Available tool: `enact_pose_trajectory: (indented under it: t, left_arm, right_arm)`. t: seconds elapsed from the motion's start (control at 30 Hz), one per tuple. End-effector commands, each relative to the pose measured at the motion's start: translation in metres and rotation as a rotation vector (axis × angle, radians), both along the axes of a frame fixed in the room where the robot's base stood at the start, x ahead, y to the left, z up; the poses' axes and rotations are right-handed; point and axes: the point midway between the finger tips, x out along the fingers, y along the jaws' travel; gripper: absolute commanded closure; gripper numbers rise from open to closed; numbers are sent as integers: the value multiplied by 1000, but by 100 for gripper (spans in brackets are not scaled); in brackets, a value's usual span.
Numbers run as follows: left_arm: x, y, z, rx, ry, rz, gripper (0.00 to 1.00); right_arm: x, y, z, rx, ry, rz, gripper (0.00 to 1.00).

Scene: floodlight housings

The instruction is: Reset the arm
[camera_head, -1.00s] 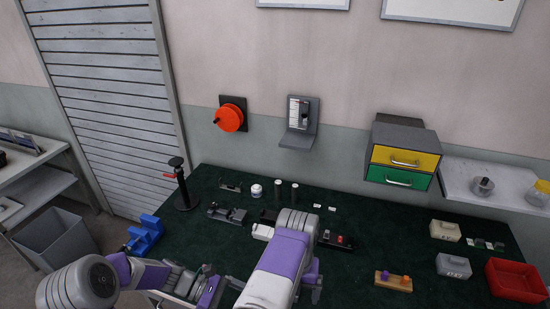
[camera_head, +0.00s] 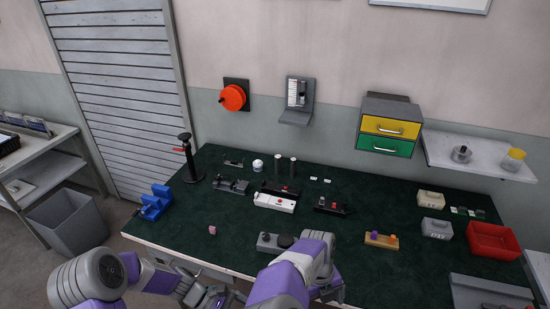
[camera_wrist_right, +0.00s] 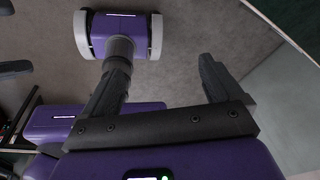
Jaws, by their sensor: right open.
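My right gripper (camera_wrist_right: 162,85) is open in the right wrist view, its two dark fingers apart with nothing between them. Below it are the grey floor and part of my own body. In the head view my right arm (camera_head: 285,284) comes up from the bottom at the table's front edge; its fingers are not clear there. My left arm (camera_head: 95,275) comes in from the lower left. Its gripper end (camera_head: 208,298) is at the bottom edge of the head view, partly cut off, and I cannot tell its jaw state.
The dark green table (camera_head: 205,265) holds a white block with red button (camera_head: 275,202), a grey fixture (camera_head: 275,242), blue clamp (camera_head: 155,202), red tray (camera_head: 492,241) and orange block (camera_head: 381,241). A grey bin (camera_head: 68,228) stands left. The front-left tabletop is mostly clear.

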Motion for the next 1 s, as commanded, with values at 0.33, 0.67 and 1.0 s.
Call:
enact_pose_trajectory:
  t: [0.33,0.67,1.0]
  left_arm:
    - [-49,6,-105,222,-213,-224,0]
    - [-83,12,-176,362,-500,-490,0]
    - [-101,5,-212,410,-798,-705,0]
  right_arm:
    - [-57,-71,-170,164,270,793,7]
    - [-119,-53,-281,485,201,1696,7]
    - [-123,12,-312,438,-237,2457,7]
